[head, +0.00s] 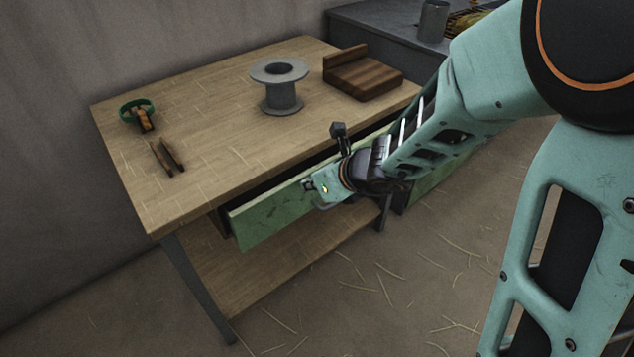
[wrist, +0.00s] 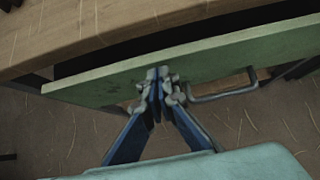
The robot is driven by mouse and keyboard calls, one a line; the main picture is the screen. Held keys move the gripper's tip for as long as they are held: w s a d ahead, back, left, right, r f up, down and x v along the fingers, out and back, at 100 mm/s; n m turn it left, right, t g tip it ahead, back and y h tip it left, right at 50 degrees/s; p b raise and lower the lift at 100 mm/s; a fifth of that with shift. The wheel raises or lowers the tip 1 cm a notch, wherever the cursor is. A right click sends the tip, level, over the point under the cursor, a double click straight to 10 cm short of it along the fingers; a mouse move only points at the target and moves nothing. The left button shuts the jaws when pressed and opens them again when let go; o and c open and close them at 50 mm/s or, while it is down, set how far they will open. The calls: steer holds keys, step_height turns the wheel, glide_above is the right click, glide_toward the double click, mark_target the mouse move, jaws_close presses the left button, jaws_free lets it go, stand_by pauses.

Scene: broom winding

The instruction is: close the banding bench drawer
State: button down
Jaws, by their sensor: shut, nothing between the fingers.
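The banding bench (head: 215,150) is a wooden table with a green-fronted drawer (head: 264,218) under its top. The drawer stands partly open, with a dark gap between its front and the bench edge. In the wrist view the green drawer front (wrist: 100,88) runs across the picture, with a grey bar handle (wrist: 225,94) right of my gripper. My gripper (wrist: 158,75) is shut and empty, its fingertips at the drawer front, left of the handle; I cannot tell if they touch it. In the head view my wrist hides the fingertips and part of the drawer front.
On the bench top are a grey spool (head: 280,88), a wooden block (head: 362,76), a green ring (head: 136,108) and a small tool (head: 167,157). A grey counter (head: 385,40) stands behind. A lower shelf (head: 250,277) is under the drawer. Straw litters the floor.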

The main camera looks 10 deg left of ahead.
mark_target(299, 177)
steer(key=shift+w+a, duration=0.1)
steer(key=shift+a, duration=0.1)
stand_by(0.3)
steer(key=shift+w+a, duration=0.9)
steer(key=shift+a, duration=0.25)
steer(key=shift+d, duration=0.15)
